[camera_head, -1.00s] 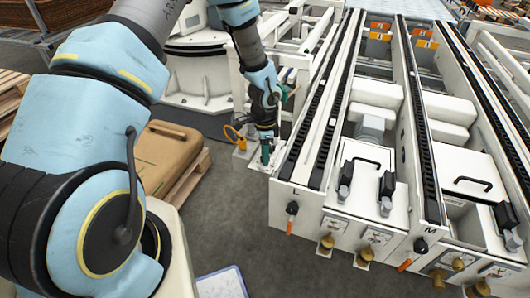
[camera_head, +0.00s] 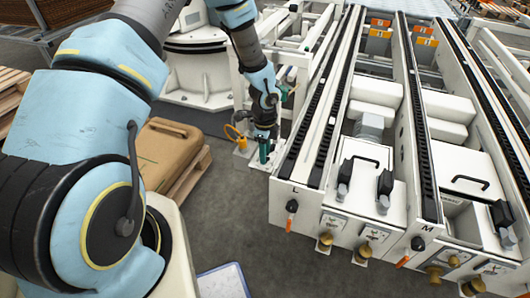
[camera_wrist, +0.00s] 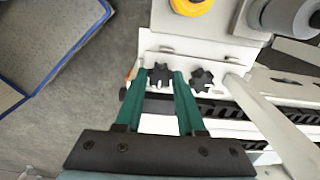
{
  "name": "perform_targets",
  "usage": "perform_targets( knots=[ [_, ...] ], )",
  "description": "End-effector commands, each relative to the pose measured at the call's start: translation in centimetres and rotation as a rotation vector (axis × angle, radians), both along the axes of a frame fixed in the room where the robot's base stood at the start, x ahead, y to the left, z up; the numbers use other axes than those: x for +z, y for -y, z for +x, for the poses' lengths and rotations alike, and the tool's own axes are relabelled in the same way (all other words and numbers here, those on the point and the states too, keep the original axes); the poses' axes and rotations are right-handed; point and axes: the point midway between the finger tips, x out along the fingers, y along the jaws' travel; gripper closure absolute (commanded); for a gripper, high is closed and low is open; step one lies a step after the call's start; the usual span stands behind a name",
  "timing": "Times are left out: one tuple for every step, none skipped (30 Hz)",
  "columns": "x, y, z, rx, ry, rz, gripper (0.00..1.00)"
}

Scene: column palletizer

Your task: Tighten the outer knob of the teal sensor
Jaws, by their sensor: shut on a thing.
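In the wrist view, my gripper (camera_wrist: 160,76) has two teal fingers. Their tips close around a black star-shaped knob (camera_wrist: 161,75) on a white bracket (camera_wrist: 178,44). A second black knob (camera_wrist: 202,78) stands free, just right of the right finger. The gripped knob is the one nearer the open floor. In the head view, my gripper (camera_head: 264,150) points down at the near left corner of the white conveyor machine. The knobs are too small to make out there. I cannot clearly pick out the teal sensor's body apart from the teal fingers.
The white conveyor machine (camera_head: 300,172) stands close on the right of my gripper. A brown case (camera_head: 170,152) lies on a pallet further left.

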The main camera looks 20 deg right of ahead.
Motion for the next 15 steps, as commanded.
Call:
perform_targets(
  knots=[
    [-0.01, 0.07, -0.07, -0.001, -0.001, -0.001, 1.00],
    [-0.01, 0.08, -0.08, -0.001, -0.001, -0.001, 1.00],
    [-0.02, 0.08, -0.08, -0.001, -0.001, -0.001, 1.00],
    [-0.02, 0.08, -0.08, -0.001, -0.001, -0.001, 1.00],
    [-0.02, 0.08, -0.08, -0.001, -0.001, -0.002, 1.00],
    [-0.02, 0.08, -0.08, -0.001, -0.001, -0.002, 1.00],
    [-0.02, 0.07, -0.09, 0.000, -0.001, -0.002, 1.00],
    [-0.02, 0.08, -0.09, 0.000, -0.001, -0.002, 1.00],
    [-0.02, 0.07, -0.09, 0.000, -0.001, -0.002, 0.57],
    [-0.02, 0.07, -0.09, 0.000, -0.001, -0.001, 0.54],
    [-0.02, 0.06, -0.08, 0.000, -0.001, -0.001, 0.51],
    [-0.02, 0.05, -0.07, 0.000, -0.001, -0.001, 0.46],
    [-0.02, 0.05, -0.07, 0.000, -0.001, -0.001, 0.43],
    [-0.02, 0.05, -0.07, 0.000, -0.001, -0.001, 0.39],
    [-0.01, 0.04, -0.06, 0.001, -0.001, -0.001, 0.35]
  ],
)
